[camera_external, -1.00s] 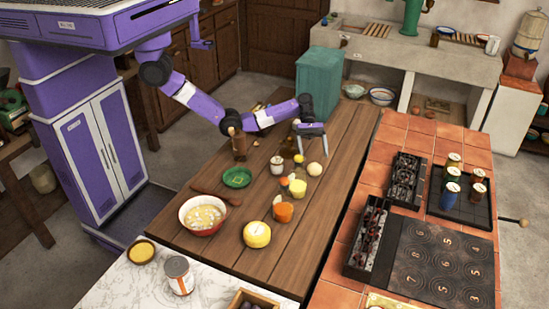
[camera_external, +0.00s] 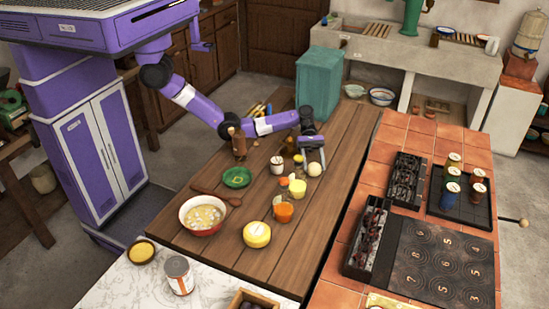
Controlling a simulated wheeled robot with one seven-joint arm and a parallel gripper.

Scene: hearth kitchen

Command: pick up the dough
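The dough appears to be the pale cream ball (camera_external: 314,169) on the wooden table, towards its right side. My gripper (camera_external: 313,163) is low over the table at the ball, pointing down. Its two fingers are spread, one to the left and one to the right of the ball's upper part. The ball looks to rest on the table. I cannot tell whether either finger touches it.
A white jar (camera_external: 277,165), a yellow cup (camera_external: 297,188) and an orange cup (camera_external: 283,210) stand close by. The table's right edge strip is clear.

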